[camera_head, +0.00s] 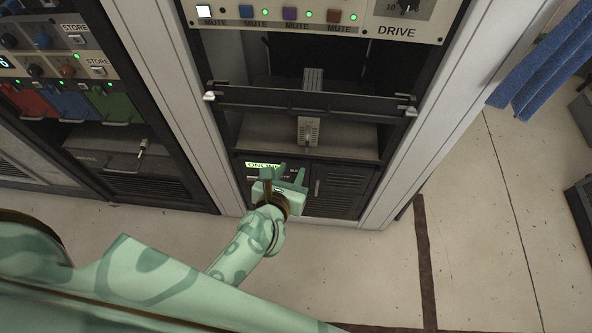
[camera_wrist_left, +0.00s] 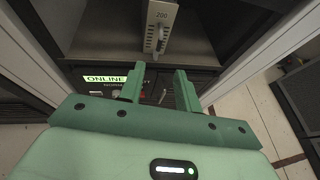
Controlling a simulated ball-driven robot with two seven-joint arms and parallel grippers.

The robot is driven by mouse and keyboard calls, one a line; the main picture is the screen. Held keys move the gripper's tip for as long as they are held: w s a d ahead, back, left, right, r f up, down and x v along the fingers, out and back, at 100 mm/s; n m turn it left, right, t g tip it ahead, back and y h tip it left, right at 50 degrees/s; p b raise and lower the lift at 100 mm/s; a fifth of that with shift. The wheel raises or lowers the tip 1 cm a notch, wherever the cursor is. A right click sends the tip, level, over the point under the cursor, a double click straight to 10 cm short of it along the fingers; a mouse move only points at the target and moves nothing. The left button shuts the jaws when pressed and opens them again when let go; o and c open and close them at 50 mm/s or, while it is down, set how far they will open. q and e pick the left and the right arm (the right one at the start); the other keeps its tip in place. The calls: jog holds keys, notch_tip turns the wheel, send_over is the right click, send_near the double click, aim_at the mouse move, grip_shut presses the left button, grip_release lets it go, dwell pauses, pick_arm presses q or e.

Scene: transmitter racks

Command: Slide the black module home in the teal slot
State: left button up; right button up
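I cannot pick out a black module or a teal slot for certain in either view. A dark bay (camera_head: 355,68) stands open in the middle rack, with a black bar (camera_head: 350,101) across its front. My left gripper (camera_head: 291,174) is in front of the lower part of this rack, below the grey shelf (camera_head: 355,139). Its two green fingers (camera_wrist_left: 159,82) stand apart with nothing between them. Beyond them is a grey upright piece marked 200 (camera_wrist_left: 160,27), which also shows on the shelf in the head view (camera_head: 308,131). My right gripper is not in view.
A lit ONLINE display (camera_head: 262,164) is close behind the left gripper. The left rack holds red (camera_head: 32,101), blue (camera_head: 70,106) and green (camera_head: 112,104) modules. A blue cloth (camera_head: 545,70) hangs at the right. The pale floor (camera_head: 480,220) right of the rack is clear.

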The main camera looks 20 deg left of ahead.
aim_at(307, 142)
pick_arm(q)
jog(key=b+x, duration=0.2)
jog(key=x, duration=0.3)
jog(key=b+x, duration=0.1)
jog(key=x, duration=0.4)
jog(key=b+x, duration=0.2)
jog(key=x, duration=0.3)
jog(key=shift+s+d+f+b, duration=0.1)
jog(key=shift+s+f+b, duration=0.05)
jog(key=shift+f+b, duration=0.15)
jog(key=shift+w+f+b, duration=0.1)
jog(key=shift+w+b, duration=0.2)
jog(key=shift+w, duration=0.45)
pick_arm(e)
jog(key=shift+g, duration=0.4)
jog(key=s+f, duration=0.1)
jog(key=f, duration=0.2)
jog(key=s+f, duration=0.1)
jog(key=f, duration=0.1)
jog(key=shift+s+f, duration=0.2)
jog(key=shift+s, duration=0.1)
pick_arm(q)
grip_shut()
jog(key=shift+s, duration=0.15)
